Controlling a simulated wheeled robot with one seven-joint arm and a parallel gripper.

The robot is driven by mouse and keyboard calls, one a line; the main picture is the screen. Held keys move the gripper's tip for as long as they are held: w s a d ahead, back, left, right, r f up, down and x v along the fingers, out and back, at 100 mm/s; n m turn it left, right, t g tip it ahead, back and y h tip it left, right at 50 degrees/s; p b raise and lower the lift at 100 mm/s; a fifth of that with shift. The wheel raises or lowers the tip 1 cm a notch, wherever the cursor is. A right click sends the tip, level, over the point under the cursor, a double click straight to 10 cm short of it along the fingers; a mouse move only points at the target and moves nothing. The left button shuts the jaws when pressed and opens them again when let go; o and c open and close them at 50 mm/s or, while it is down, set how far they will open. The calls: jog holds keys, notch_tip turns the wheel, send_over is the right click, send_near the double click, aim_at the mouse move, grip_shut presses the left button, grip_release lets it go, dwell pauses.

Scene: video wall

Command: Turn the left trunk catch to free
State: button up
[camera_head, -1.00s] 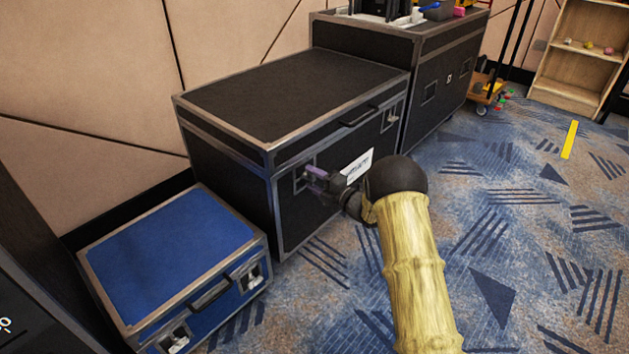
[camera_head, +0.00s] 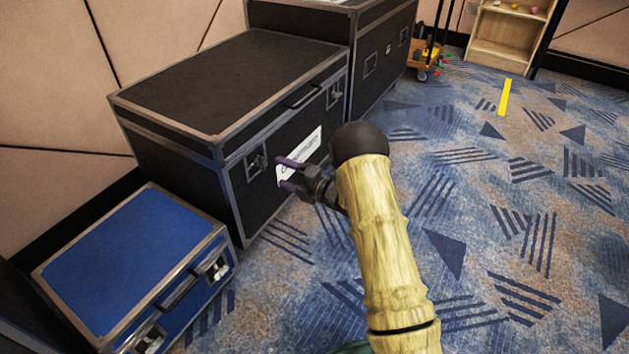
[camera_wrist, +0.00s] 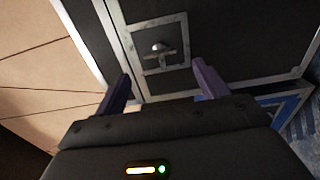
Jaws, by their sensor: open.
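The black trunk (camera_head: 230,75) with metal edges stands against the wall, its lid shut. Its left catch (camera_head: 257,163) is a small metal latch in a recessed square plate on the front face. In the wrist view the catch (camera_wrist: 160,50) shows a round knob and a short crossbar, ahead of and between the fingers. My gripper (camera_head: 281,172) is open and empty, just right of the catch in the head view and apart from it. In the wrist view my gripper (camera_wrist: 162,72) has its two purple fingers spread on either side, short of the plate.
The trunk's right catch (camera_head: 334,95), a handle (camera_head: 301,97) and a white label (camera_head: 305,150) share its front. A blue case (camera_head: 130,262) sits low at the left. A taller black case (camera_head: 385,45) stands behind. The carpet (camera_head: 500,210) at right is clear.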

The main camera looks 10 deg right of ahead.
jog(key=p+v, duration=0.3)
jog(key=v, duration=0.7)
jog(key=s+d+r+m+h+p, duration=0.1)
jog(key=d+r+m+h+p, duration=0.3)
jog(key=r+m+h, duration=0.3)
jog(key=s+d+r+m+h+p, duration=0.1)
jog(key=d+r+m+h+p, duration=0.3)
jog(key=r+m, duration=0.5)
jog(key=s+r+m+g+h+p, duration=0.1)
jog(key=s+r+m+g+p, duration=0.2)
jog(key=s, duration=0.5)
jog(key=s+a+r+m+g+h, duration=0.1)
jog(key=s+r+m+g, duration=0.15)
jog(key=s+m, duration=0.45)
jog(key=s+r+m+g+h+p, duration=0.1)
jog(key=s+r+m+g+p, duration=0.15)
jog(key=s, duration=0.75)
notch_tip(320, 180, up, 39)
jog(key=p, duration=3.7)
jog(key=shift+f, duration=0.2)
